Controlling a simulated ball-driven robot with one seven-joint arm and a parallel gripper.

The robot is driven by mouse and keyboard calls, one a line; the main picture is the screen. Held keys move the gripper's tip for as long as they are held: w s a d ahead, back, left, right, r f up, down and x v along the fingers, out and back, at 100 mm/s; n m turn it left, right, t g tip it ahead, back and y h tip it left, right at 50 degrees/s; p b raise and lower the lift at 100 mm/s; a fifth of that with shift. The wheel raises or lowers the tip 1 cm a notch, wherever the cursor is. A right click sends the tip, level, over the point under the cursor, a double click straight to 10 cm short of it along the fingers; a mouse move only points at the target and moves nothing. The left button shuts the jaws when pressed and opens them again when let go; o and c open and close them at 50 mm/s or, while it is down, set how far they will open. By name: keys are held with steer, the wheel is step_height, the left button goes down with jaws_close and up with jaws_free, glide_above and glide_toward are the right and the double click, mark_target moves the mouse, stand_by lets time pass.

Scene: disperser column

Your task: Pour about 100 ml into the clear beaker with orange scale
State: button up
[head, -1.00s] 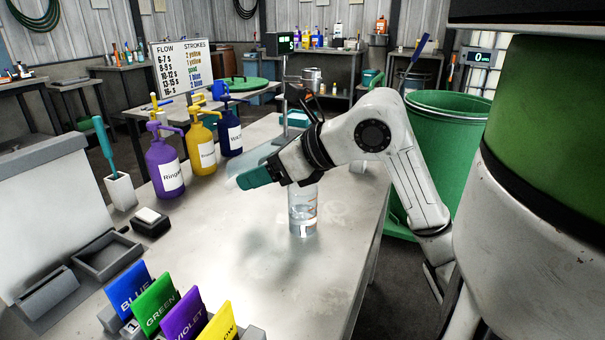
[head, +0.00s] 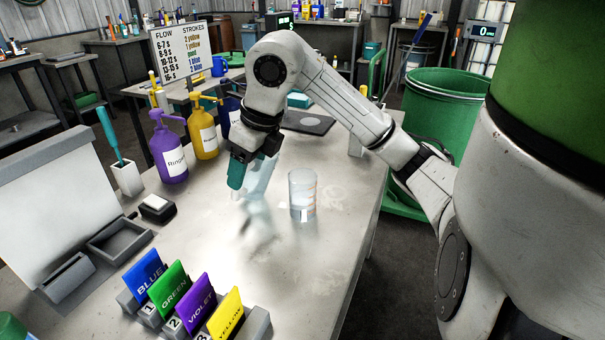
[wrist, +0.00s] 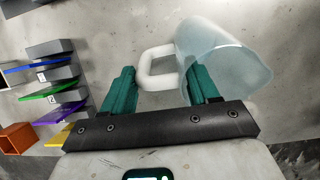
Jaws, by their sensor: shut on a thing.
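The clear beaker with orange scale (head: 302,196) stands upright on the bench, right of my gripper (head: 237,178). Its liquid level is hard to read. My gripper points down and is shut on a translucent pale jug (head: 262,174), which is partly hidden behind the fingers in the head view. In the wrist view the jug (wrist: 222,58) lies at the right, with its white handle (wrist: 158,68) between the teal fingers (wrist: 162,88). The jug is apart from the beaker. I cannot tell how much is in it.
Violet (head: 168,150), yellow (head: 203,135) and blue (head: 228,117) pump bottles stand at the back left. Coloured cards (head: 185,297) stand at the front. A dark plate (head: 308,122) lies behind the beaker. A green barrel (head: 440,110) stands right of the bench. The front middle is clear.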

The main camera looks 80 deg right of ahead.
steer(key=shift+w+d+f+g+y+p, duration=0.1)
steer(key=shift+w+d+g+y+p, duration=0.15)
steer(key=shift+w+g+p, duration=0.6)
steer(key=shift+w+d+f+g+y+p, duration=0.1)
steer(key=shift+w+g+y+p, duration=0.3)
steer(key=shift+g, duration=0.65)
steer(key=shift+w, duration=0.2)
